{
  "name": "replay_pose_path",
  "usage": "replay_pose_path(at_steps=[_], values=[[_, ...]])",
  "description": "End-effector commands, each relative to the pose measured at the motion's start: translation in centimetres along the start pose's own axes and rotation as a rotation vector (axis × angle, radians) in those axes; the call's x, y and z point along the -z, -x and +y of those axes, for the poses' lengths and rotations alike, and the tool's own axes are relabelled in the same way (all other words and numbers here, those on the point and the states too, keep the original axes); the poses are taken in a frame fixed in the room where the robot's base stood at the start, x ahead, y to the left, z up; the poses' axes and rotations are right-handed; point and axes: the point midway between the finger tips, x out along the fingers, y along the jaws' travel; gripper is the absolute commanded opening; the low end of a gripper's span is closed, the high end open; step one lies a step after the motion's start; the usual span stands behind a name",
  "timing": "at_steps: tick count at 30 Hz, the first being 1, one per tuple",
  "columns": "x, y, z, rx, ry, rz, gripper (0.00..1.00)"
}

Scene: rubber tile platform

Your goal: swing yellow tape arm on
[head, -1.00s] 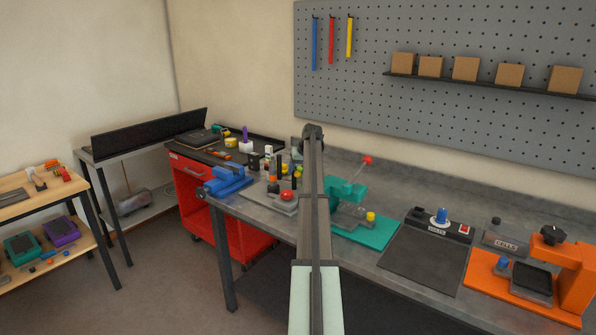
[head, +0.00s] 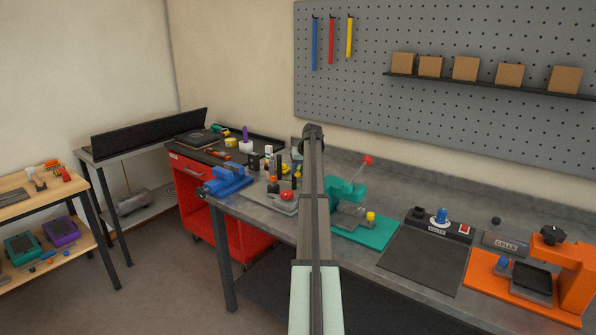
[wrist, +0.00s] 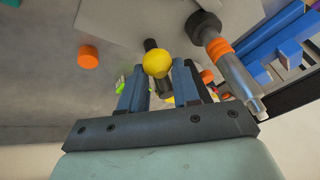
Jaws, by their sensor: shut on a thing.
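In the wrist view a yellow ball knob (wrist: 157,62) sits between the fingertips of my gripper (wrist: 158,70), which is shut on it. A dark rod shows just behind the knob and a dark piece shows below it between the fingers. The rest of the yellow tape arm cannot be made out. In the head view my own arm covers the gripper and most of this spot.
In the wrist view a grey cylinder with orange bands (wrist: 222,55) stands close right of the fingers, and an orange cap (wrist: 88,57) lies left. In the head view a blue vise (head: 228,179) stands left, a teal press (head: 345,192) right. A black mat (head: 425,260) is bare.

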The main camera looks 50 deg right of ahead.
Motion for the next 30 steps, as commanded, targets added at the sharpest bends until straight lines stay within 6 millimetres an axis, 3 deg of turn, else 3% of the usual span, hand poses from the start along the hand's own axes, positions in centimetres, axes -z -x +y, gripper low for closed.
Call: replay_pose_path(at_steps=[8,30], values=[[0.2,0.1,0.5,0.029,0.068,-0.014,0.00],[1.7,0.2,3.1,0.228,0.549,-0.116,0.00]])
